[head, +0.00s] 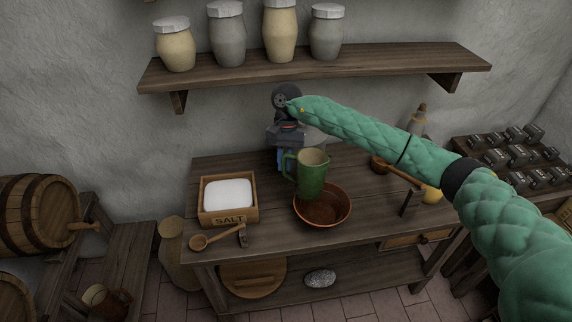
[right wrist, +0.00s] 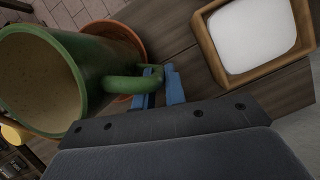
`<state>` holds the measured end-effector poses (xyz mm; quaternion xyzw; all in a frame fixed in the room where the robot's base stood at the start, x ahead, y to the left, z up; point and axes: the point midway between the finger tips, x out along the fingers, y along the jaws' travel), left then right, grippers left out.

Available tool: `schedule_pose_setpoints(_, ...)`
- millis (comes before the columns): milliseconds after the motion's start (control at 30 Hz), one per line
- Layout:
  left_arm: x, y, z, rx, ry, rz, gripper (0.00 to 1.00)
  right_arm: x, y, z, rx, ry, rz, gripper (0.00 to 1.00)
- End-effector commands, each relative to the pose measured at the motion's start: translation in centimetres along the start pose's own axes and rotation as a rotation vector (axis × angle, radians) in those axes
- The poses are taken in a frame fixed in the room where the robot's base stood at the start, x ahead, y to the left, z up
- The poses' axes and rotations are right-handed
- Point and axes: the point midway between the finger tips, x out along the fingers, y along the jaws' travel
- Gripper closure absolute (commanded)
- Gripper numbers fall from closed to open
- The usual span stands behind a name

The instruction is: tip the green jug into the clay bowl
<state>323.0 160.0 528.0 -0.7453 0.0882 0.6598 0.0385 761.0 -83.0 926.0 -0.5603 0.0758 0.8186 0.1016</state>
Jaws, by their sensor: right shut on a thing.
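The green jug (head: 312,178) is upright in the head view, its bottom in front of or above the back part of the clay bowl (head: 327,217). My right gripper (head: 284,162) is behind the jug's handle on its left side. In the right wrist view, the blue fingers (right wrist: 162,85) are shut on the jug's handle (right wrist: 130,84). The jug's open mouth (right wrist: 38,82) shows a pale inside there. The bowl's orange-brown rim (right wrist: 130,35) shows behind the jug. The bowl looks empty where visible. My left gripper is not in view.
A salt box (head: 229,198) stands left of the bowl on the wooden table (head: 270,232), with a wooden spoon (head: 215,238) in front. A shelf (head: 310,70) with several jars hangs above. A yellow object (head: 432,194) and a ladle (head: 395,172) are at the right.

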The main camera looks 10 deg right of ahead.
Motion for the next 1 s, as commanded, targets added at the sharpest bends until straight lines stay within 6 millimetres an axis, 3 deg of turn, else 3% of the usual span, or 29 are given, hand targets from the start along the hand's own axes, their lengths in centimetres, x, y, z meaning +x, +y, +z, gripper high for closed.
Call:
schedule_pose_setpoints(567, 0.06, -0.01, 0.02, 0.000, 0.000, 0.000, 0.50, -0.08, -0.01, -0.03, 0.000, 0.002, -0.008, 1.00)
schedule_pose_setpoints(1000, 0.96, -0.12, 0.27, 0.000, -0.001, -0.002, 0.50, 0.15, -0.57, -0.18, -0.045, 0.030, -0.127, 1.00)
